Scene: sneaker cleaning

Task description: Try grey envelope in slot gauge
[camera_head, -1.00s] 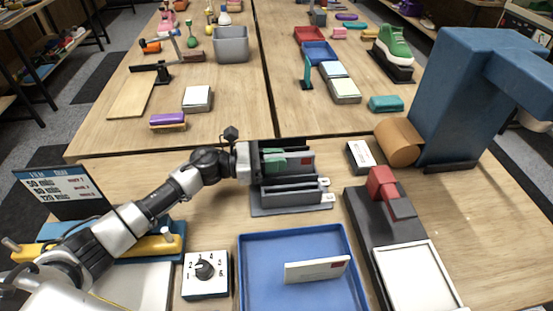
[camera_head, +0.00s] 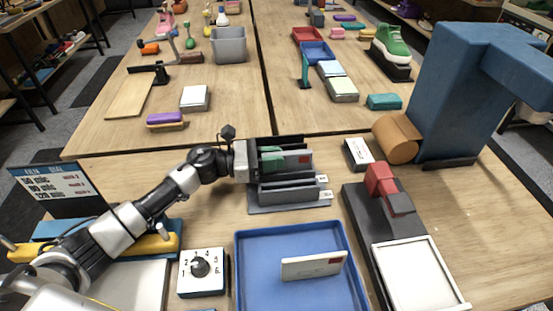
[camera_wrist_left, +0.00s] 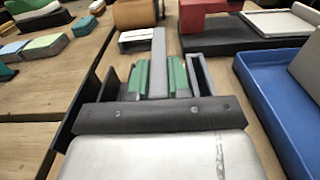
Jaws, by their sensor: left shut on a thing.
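The slot gauge (camera_head: 290,207) is a dark grey stand with upright walls and white tags at its right end; its walls also show in the wrist view (camera_wrist_left: 199,76). My left gripper (camera_head: 271,160) is shut on the grey envelope (camera_head: 292,168), with green pads on both its faces. The envelope stands on edge at the gauge's rear slot, a red stamp at its upper right. In the wrist view the envelope (camera_wrist_left: 158,50) runs forward between the pads. Its lower edge is hidden, so I cannot tell how deep it sits. My right gripper is not in view.
A blue tray (camera_head: 255,288) with a white envelope (camera_head: 313,265) lies in front of the gauge. A dial box (camera_head: 202,288) stands left of the tray. A black device with a red block (camera_head: 380,180) and a small white-topped box (camera_head: 358,153) are to the right.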

